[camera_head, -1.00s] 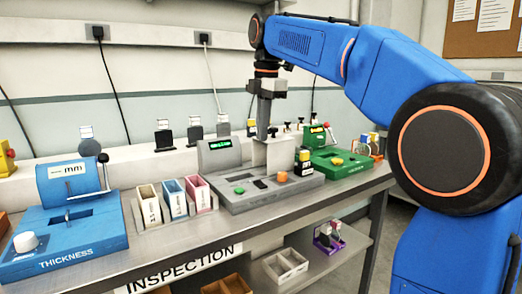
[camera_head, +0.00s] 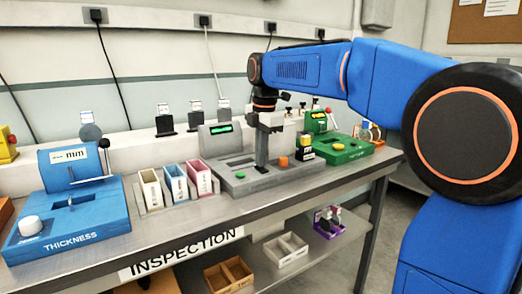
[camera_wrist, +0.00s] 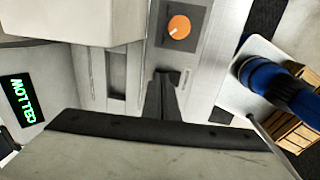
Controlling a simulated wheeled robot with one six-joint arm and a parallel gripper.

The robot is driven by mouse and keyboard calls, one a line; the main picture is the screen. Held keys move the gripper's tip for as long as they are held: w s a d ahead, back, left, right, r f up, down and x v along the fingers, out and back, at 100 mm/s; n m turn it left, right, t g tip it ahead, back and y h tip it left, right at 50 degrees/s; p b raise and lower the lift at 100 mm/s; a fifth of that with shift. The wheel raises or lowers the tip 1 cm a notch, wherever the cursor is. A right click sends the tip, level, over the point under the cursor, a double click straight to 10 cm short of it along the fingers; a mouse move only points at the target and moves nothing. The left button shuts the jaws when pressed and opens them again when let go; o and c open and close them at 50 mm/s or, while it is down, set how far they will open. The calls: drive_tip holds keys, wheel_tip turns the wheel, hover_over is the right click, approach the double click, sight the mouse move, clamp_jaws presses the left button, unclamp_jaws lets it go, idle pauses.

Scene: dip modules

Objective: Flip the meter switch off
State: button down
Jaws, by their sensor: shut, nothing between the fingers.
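The grey meter (camera_head: 228,184) stands in the middle of the bench with a lit green display (camera_head: 221,129). On its front panel are a green button (camera_head: 240,174) and an orange knob (camera_head: 283,161). My gripper (camera_head: 262,164) is shut and empty, pointing down at the panel between button and knob. The black switch seen earlier there is now hidden behind its fingers. In the wrist view the fingers (camera_wrist: 163,92) reach the grey panel beside the orange knob (camera_wrist: 179,27). I cannot tell whether they touch the switch.
A blue thickness gauge (camera_head: 70,215) stands at the left. White, blue and pink bins (camera_head: 175,183) sit left of the meter. The bench front edge (camera_head: 250,212) is clear.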

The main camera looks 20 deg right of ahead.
idle(0.3)
drive_tip(key=shift+f, duration=0.25)
drive_tip(key=shift+s, duration=0.15)
drive_tip(key=shift+s+d, duration=0.25)
drive_tip(key=shift+s, duration=0.3)
drive_tip(key=shift+r, duration=0.15)
drive_tip(key=shift+r, duration=0.25)
wheel_tip(320, 180, up, 13)
drive_tip(key=s, duration=0.1)
drive_tip(key=shift+s+d+r, duration=0.15)
drive_tip(key=shift+s+d, duration=0.1)
drive_tip(key=shift+s, duration=0.05)
